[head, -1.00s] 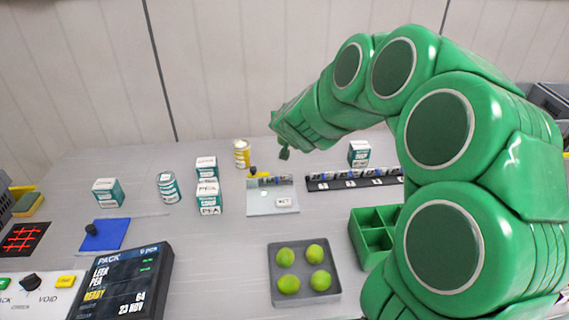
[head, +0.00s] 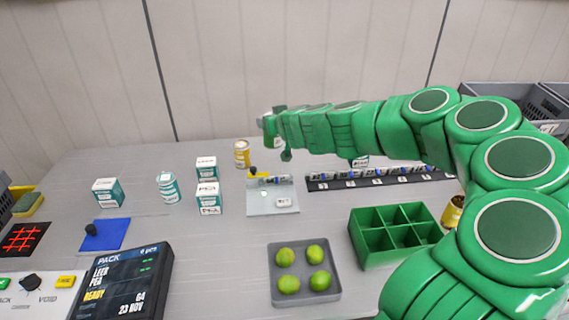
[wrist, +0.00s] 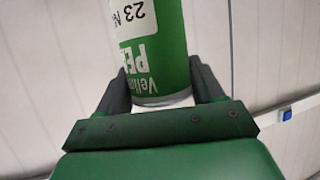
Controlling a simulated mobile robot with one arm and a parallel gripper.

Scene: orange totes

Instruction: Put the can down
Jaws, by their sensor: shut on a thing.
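A green can (wrist: 155,50) with a white date label fills the middle of the wrist view. Its printing is upside down there. My gripper (wrist: 158,70) is shut on it, with one dark finger on each side near its lower end in that picture. In the head view my gripper (head: 273,130) is at the end of the outstretched green arm, seen against the back of the table and the wall. The held can is mostly hidden by the gripper there, and I cannot tell its height above the table.
A yellow can (head: 242,154) stands just left of my gripper. A pale can (head: 171,188) and several boxes (head: 207,191) stand further left. In front are a small platform (head: 262,205), a grey tray (head: 305,295) of limes and a green divided box (head: 370,250). A black rack (head: 385,180) lies right.

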